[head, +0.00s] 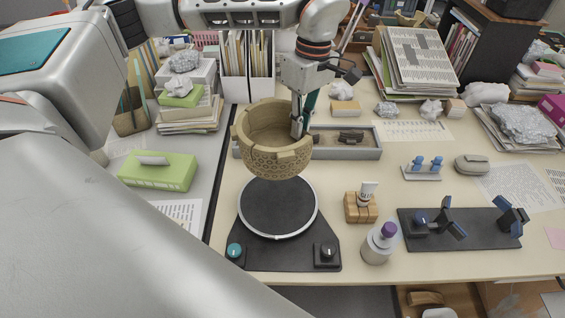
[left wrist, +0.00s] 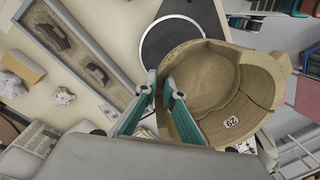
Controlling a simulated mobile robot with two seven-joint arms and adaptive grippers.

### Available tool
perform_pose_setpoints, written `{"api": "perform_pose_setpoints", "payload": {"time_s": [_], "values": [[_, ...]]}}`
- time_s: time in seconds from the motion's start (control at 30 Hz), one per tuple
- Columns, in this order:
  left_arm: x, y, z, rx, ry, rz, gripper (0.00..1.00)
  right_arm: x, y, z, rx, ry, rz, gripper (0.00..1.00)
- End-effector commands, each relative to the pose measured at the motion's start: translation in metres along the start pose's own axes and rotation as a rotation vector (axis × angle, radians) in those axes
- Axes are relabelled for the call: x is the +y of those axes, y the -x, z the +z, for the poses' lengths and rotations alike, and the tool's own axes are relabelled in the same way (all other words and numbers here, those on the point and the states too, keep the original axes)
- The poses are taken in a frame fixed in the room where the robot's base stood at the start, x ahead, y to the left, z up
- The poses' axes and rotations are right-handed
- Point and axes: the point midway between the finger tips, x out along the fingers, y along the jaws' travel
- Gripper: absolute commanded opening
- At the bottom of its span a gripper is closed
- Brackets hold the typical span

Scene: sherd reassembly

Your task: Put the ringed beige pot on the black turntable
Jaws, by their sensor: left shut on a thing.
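The ringed beige pot (head: 271,150) is a round bowl with a carved honeycomb band and a broken, notched rim. It hangs upright above the back part of the black turntable (head: 277,208), with a gap that I cannot judge. My left gripper (head: 297,131) is shut on the pot's rim at its right side. In the left wrist view the two fingers (left wrist: 161,98) pinch the pot's wall, and the pot (left wrist: 208,75) shows a label reading 29 inside. The turntable (left wrist: 158,40) shows partly behind the pot there. My right gripper is not in view.
A grey tray (head: 369,152) with dark sherds lies behind the pot. Right of the turntable stand a wooden block with a small tube (head: 361,206) and a purple-capped bottle (head: 379,244). A black clamp stand (head: 470,236) lies farther right. The turntable's disc is bare.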

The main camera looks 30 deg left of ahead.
Motion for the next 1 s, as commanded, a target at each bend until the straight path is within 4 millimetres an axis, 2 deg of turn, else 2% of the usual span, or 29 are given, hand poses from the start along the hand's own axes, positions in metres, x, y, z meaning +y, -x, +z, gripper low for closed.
{"api": "perform_pose_setpoints", "payload": {"time_s": [0.1,0.53,0.7,1.0], "values": [[0.002,-0.025,0.001,-0.003,0.002,-0.005,0.00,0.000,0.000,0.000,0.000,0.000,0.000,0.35],[0.011,-0.113,0.002,-0.003,0.003,-0.005,0.00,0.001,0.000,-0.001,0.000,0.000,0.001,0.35],[0.015,-0.131,0.001,-0.002,0.004,-0.002,0.00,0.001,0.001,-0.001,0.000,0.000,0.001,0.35],[0.016,-0.149,0.001,-0.003,0.004,-0.002,0.00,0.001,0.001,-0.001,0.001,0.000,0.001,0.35]]}}
